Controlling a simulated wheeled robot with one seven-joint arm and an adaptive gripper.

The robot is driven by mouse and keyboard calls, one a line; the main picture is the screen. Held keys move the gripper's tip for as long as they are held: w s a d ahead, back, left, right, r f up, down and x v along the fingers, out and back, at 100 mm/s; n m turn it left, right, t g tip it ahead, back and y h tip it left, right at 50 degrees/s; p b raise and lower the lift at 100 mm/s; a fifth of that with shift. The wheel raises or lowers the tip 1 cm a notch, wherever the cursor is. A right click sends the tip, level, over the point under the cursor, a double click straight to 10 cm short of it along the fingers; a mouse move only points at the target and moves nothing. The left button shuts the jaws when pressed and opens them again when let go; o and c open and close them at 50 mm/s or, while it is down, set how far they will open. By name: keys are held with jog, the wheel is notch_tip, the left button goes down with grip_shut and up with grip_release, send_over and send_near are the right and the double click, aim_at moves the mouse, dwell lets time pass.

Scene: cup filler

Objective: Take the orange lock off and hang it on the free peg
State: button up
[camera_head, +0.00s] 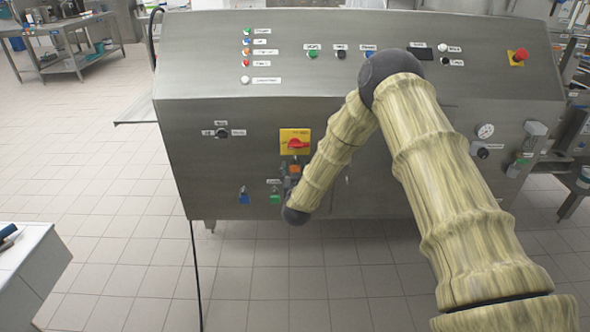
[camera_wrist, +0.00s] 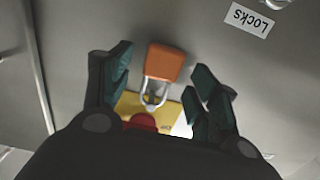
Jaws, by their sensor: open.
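The orange lock (camera_wrist: 164,62) hangs by its metal shackle at the red switch handle (camera_wrist: 143,122) on a yellow plate (camera_wrist: 170,112). In the head view the orange lock (camera_head: 295,170) shows just below the red switch (camera_head: 296,144), partly covered by my arm. My gripper (camera_wrist: 160,60) is open, with one dark finger on each side of the orange lock. Gaps show between both fingers and the lock body. No free peg can be made out clearly; my arm covers part of the panel there.
A blue lock (camera_head: 244,196) and a green lock (camera_head: 275,197) hang low on the steel cabinet (camera_head: 215,165), left of my gripper. A "LOCKS" label (camera_wrist: 249,19) shows in the wrist view. A black selector knob (camera_head: 221,132) sits left of the switch.

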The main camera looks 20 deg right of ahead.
jog(key=shift+w+d, duration=0.15)
jog(key=shift+w, duration=0.35)
jog(key=c, duration=1.2)
jog(key=shift+o, duration=0.2)
jog(key=shift+r, duration=0.1)
jog(key=shift+r, duration=0.55)
jog(key=b+v, duration=0.1)
jog(key=v, duration=1.7)
jog(key=shift+f+b, duration=0.3)
